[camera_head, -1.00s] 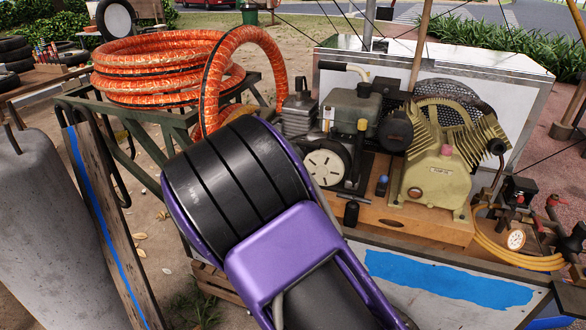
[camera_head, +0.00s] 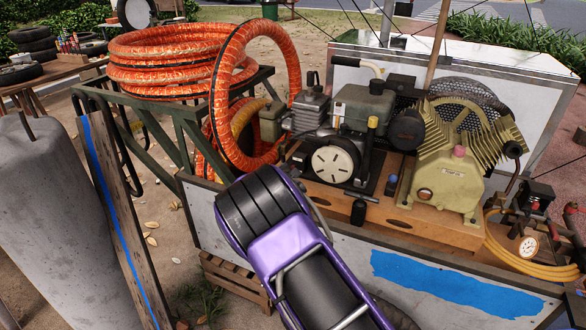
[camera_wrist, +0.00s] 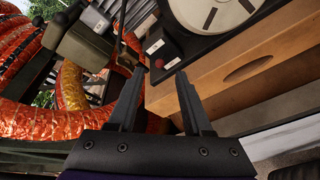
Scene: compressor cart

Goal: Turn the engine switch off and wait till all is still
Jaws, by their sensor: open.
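The engine (camera_head: 362,108) with its round cream starter cover (camera_head: 333,166) sits on the wooden deck of the cart. In the wrist view the starter cover (camera_wrist: 212,12) is at the top. Left of it, a dark panel carries two small white labels and a small red part (camera_wrist: 160,63), which may be the engine switch; its position cannot be told. My gripper (camera_wrist: 160,74) is open and empty, with the red part between its fingertips in the picture. Touch cannot be told. In the head view my arm hides the gripper, and I cannot make out the switch.
Orange hose coils (camera_head: 165,65) lie on a green rack at left, and hose (camera_wrist: 40,120) is close left of my fingers. The wooden deck (camera_wrist: 245,75) is close at right. The tan compressor (camera_head: 440,170) stands right of the engine. A grey cylinder (camera_head: 40,230) stands front left.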

